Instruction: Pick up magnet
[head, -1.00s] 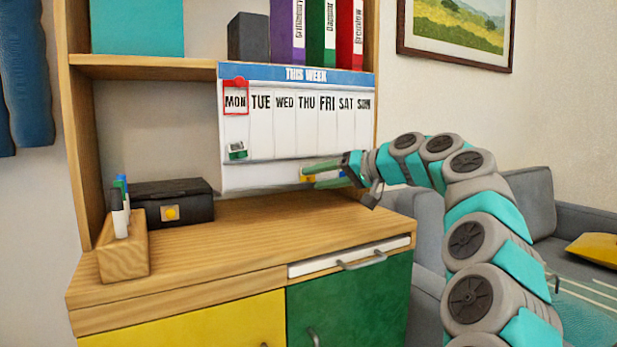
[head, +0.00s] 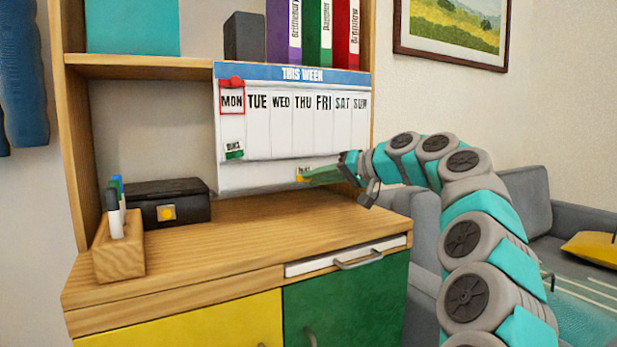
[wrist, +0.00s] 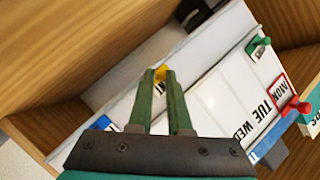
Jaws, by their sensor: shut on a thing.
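A yellow magnet (head: 300,179) is at the lower part of the white weekly board (head: 290,145), below the day columns. My gripper (head: 309,177), with green fingers, reaches in from the right and is shut on it. In the wrist view the yellow magnet (wrist: 161,73) shows between the tips of my gripper (wrist: 160,76). The fingers partly hide it and a small printed label by it. I cannot tell whether the magnet still touches the board. A green magnet (head: 234,155) holds a card low in the MON column. A red frame with a red knob (head: 232,84) surrounds MON.
The board hangs in front of a wooden shelf unit with binders (head: 318,35) above. A black box (head: 165,202) and a pen holder (head: 118,255) stand on the desk at left. The desk top (head: 255,232) below my gripper is clear.

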